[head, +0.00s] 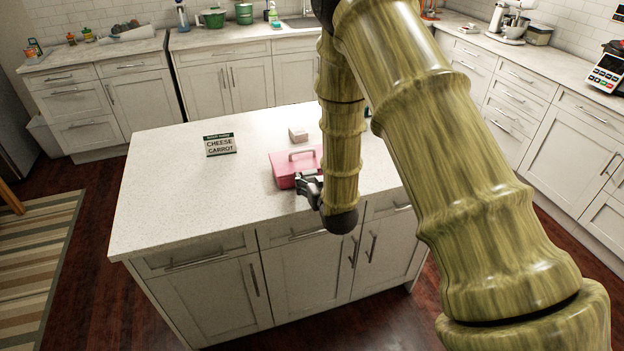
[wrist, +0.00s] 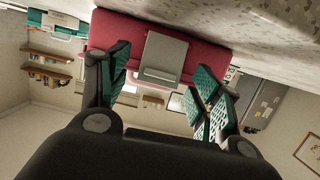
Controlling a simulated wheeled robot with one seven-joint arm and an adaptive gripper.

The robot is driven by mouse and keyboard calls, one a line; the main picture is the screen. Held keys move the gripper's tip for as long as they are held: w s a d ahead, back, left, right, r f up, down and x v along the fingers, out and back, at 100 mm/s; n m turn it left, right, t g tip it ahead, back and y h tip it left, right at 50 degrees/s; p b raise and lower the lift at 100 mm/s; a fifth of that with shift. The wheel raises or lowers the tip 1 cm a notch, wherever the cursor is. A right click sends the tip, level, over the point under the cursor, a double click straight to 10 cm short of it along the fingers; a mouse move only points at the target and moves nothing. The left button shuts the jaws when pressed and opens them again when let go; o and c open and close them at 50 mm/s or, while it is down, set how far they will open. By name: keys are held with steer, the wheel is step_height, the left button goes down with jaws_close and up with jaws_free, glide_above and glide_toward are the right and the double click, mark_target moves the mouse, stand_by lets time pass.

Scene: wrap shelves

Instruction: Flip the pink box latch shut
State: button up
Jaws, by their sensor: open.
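The pink box (head: 283,172) with a grey handle on top sits on the white island counter, near its front edge. My gripper (head: 307,186) is at the box's near side, below my arm, which hides part of the box. In the wrist view the pink box (wrist: 120,28) is at the top, with its flat grey latch (wrist: 163,57) between my fingers. My gripper (wrist: 160,90) is open, one finger to each side of the latch, with nothing held. I cannot tell whether a finger touches the latch or how far it stands out from the box.
A small pale block (head: 298,134) lies behind the box. The counter's left part is clear. Kitchen counters run along the back and right.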

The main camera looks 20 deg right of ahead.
steer(key=v, duration=1.1)
steer(key=shift+s, duration=0.35)
steer(key=shift+r, duration=0.15)
steer(key=shift+c, duration=0.3)
